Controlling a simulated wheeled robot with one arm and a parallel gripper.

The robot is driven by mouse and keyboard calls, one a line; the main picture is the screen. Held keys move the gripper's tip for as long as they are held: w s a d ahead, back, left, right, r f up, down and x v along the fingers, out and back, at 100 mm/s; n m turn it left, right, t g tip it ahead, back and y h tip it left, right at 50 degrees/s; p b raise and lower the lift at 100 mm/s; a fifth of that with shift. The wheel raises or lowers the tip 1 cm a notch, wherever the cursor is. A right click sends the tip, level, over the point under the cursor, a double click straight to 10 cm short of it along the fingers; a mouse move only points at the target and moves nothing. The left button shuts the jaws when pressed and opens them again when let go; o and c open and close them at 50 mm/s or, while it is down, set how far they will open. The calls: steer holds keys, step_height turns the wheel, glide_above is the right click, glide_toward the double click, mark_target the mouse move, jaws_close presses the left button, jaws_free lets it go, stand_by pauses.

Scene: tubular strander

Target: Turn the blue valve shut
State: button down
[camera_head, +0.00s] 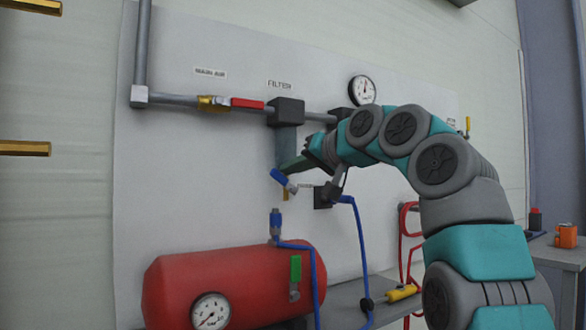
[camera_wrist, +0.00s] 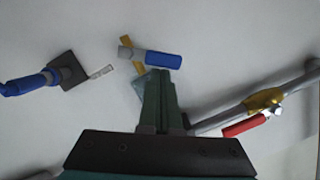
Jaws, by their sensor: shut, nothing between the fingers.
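The closed fingers (camera_wrist: 160,76) also show in the wrist view. I cannot tell whether they touch the handle. The filter's lower part is partly behind my fingers.
A red-handled brass valve (camera_head: 214,103) sits on the pipe at upper left. A black wall block (camera_head: 322,196) with a blue hose (camera_head: 358,235) is close on the right. A red tank (camera_head: 235,285) with a green lever stands below.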

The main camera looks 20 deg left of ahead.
mark_target(277, 179)
steer(key=shift+s+a+f+n+t+h, duration=0.25)
steer(key=shift+s+n+t+h, duration=0.05)
steer(key=shift+n, duration=0.5)
stand_by(0.4)
steer(key=shift+s+a+f+n+b, duration=0.25)
steer(key=shift+s+f+n+b, duration=0.1)
steer(key=shift+n+b, duration=0.45)
steer(key=shift+s+a+f+n+t+h, duration=0.2)
steer(key=shift+f+n+t+h, duration=0.25)
steer(key=shift+n, duration=0.45)
steer(key=shift+r, duration=0.15)
